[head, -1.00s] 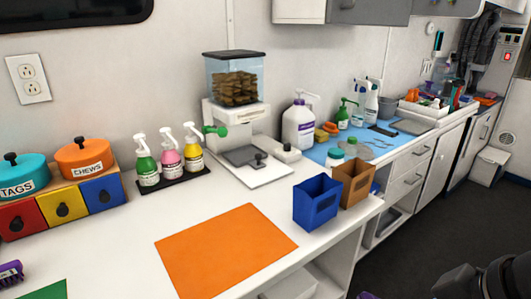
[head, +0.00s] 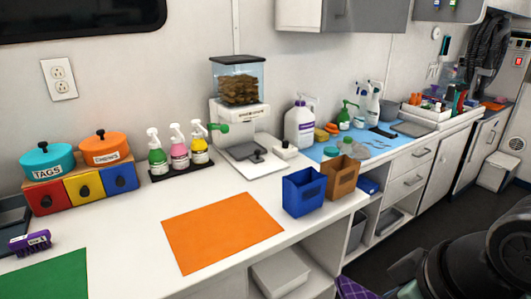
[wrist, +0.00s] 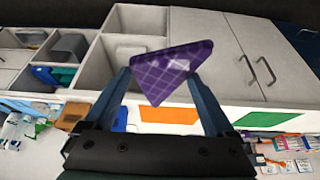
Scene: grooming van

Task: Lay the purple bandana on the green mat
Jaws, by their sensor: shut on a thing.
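The purple plaid bandana (wrist: 172,68) is between the fingers of my gripper (wrist: 160,75), which is shut on it in the wrist view. A corner of the bandana (head: 352,289) also shows at the bottom edge of the head view, in front of the counter. The green mat (head: 48,276) lies on the counter at the bottom left of the head view, partly cut off by the frame. It also shows in the wrist view (wrist: 260,118), to the right of the gripper. The bandana is apart from the mat.
An orange mat (head: 222,232) lies on the white counter, right of the green mat. A purple brush (head: 30,242) lies just behind the green mat. Blue (head: 303,193) and brown (head: 341,178) bins stand at the counter's front edge. Open shelves and cabinets are below.

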